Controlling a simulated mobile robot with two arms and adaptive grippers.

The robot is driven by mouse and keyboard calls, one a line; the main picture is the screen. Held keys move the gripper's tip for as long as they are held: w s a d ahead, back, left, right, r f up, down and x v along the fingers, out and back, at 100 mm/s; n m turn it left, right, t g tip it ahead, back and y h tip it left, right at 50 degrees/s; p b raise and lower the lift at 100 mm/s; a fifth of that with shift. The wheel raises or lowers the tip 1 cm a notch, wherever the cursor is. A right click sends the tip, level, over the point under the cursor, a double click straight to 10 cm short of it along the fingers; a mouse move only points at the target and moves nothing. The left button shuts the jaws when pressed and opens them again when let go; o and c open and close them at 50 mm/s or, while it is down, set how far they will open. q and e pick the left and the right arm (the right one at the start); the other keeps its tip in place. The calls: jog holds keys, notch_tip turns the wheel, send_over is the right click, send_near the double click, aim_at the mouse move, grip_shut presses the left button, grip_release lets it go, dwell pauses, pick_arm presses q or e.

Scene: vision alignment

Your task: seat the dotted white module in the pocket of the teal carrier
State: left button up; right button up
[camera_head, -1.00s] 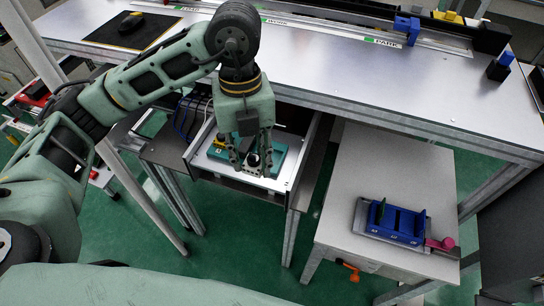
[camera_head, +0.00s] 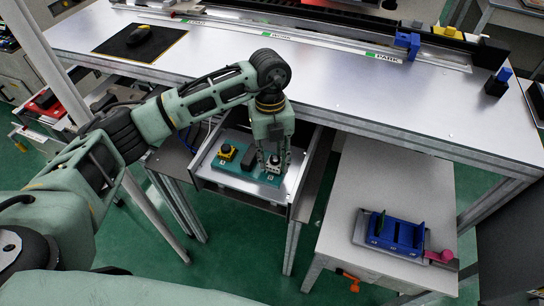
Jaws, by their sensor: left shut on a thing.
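The teal carrier (camera_head: 233,177) lies in an open drawer under the bench. My left gripper (camera_head: 274,165) points down over its right end, with its fingers shut around a small light module with a dark top, the dotted white module (camera_head: 273,168). The module is at the carrier's right end, partly hidden by the fingers. I cannot tell whether it is down in the pocket or just above it. A yellow and black module (camera_head: 226,153) stands on the carrier's left part, and a dark block (camera_head: 249,160) stands near its middle. My right gripper is not in view.
The drawer (camera_head: 222,188) has raised walls close around the carrier. The metal bench top (camera_head: 330,85) overhangs behind it. A side table (camera_head: 375,175) at right holds a blue fixture (camera_head: 396,234) with a pink knob. The left of that table top is clear.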

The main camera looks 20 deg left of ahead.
aim_at(271, 157)
pick_arm(q)
jog(key=shift+f, duration=0.5)
jog(key=shift+f, duration=0.1)
jog(key=shift+f, duration=0.1)
jog(key=o, duration=1.2)
jog(key=shift+c, duration=0.2)
jog(key=shift+r, duration=0.2)
notch_tip(271, 157, up, 12)
jog(key=w+b, duration=0.1)
jog(key=shift+a, duration=0.35)
